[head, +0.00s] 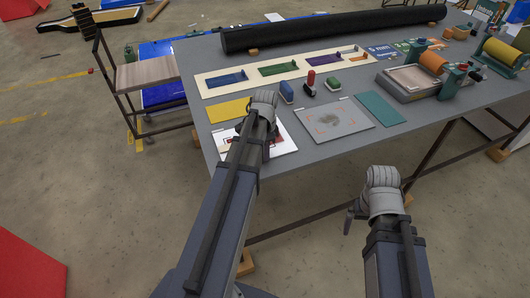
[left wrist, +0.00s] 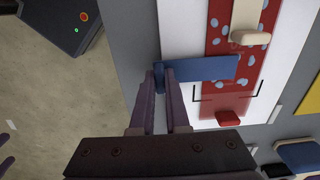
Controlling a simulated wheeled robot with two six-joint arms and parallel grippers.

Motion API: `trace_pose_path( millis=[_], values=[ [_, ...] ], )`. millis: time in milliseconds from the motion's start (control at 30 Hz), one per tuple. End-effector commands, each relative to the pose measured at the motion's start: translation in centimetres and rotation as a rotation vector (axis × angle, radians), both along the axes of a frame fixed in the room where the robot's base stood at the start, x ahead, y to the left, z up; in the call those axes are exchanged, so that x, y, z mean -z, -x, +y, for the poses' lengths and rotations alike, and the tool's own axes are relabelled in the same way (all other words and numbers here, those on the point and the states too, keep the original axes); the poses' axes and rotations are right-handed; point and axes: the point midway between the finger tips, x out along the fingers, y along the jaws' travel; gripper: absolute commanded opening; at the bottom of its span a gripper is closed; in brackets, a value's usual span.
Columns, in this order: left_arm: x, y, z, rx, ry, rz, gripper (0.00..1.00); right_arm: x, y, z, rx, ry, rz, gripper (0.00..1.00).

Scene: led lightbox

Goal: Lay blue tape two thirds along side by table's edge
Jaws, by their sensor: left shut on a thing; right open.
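A blue tape strip (left wrist: 205,70) shows in the left wrist view. My left gripper (left wrist: 162,80) is shut on its left end, near the table-edge side of a white sheet (left wrist: 182,28). The strip reaches across the white sheet and over part of a red band with pale spots (left wrist: 225,60). I cannot tell whether it touches the sheet. In the head view the sheet (head: 284,137) lies at the near left table edge, and my left gripper (head: 266,148) is over it, partly hidden by my arm. My right gripper (head: 350,218) is open and empty, off the near table edge.
A cream block (left wrist: 250,37) and a red block (left wrist: 227,118) sit on the sheet. The grey table (head: 222,148) also holds a yellow sheet (head: 228,109), a grey board (head: 335,121), a teal sheet (head: 380,107), a long tray (head: 205,82) and a black roll (head: 335,30).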

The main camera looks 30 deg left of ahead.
Motion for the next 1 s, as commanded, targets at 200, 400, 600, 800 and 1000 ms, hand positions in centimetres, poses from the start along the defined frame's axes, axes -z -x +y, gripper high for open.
trace_pose_path(
  millis=[200,400,600,800,1000],
  values=[
    [0.15,0.00,0.00,0.000,0.000,0.000,0.00,0.15,0.00,0.00,0.000,0.000,0.000,1.00],
    [0.45,0.00,0.00,0.000,0.000,0.000,0.00,0.45,0.00,0.00,0.000,0.000,0.000,1.00],
    [0.56,0.00,0.00,0.000,0.000,0.000,0.19,0.55,0.00,0.00,0.000,0.000,0.000,1.00],
    [0.55,0.00,0.00,0.000,0.000,0.000,0.41,0.55,0.00,0.00,0.000,0.000,0.000,1.00],
    [0.55,0.00,0.00,0.000,0.000,0.000,0.48,0.55,0.00,0.00,0.000,0.000,0.000,1.00]
  ],
)
